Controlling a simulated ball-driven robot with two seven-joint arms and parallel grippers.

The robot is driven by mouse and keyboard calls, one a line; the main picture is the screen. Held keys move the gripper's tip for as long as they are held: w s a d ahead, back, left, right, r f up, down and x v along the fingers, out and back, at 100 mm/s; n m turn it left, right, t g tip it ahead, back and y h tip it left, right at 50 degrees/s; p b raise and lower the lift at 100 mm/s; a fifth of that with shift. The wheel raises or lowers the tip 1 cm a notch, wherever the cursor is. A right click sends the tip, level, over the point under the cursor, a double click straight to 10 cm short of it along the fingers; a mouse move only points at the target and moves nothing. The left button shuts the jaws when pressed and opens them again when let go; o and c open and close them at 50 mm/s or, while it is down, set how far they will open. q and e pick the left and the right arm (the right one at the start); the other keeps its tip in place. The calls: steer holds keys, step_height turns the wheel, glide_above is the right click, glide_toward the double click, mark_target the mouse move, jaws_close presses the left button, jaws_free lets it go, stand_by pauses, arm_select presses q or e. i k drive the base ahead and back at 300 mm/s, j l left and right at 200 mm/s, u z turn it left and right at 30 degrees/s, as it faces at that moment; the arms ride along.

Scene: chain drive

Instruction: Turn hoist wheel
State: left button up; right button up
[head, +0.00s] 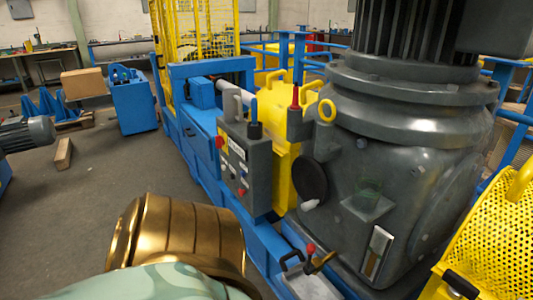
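A dark round disc (310,180), which looks like a hand wheel, sits on the left side of the big grey gearbox housing (420,190). A small pale knob (309,205) shows at its lower edge. I cannot tell for sure that this is the hoist wheel. A bronze and pale green rounded part, probably a link of my own arm, fills the lower left, apart from the disc. Neither gripper's fingers show in the head view.
A grey control box (243,165) with buttons and a blue-topped lever stands left of the disc. A yellow cover (285,150) lies behind it. A small red-knobbed lever (311,249) is below. Yellow perforated guarding (495,230) stands at right. Open floor (90,210) is at left.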

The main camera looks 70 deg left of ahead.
mark_target(311, 181)
steer(key=u, duration=1.9)
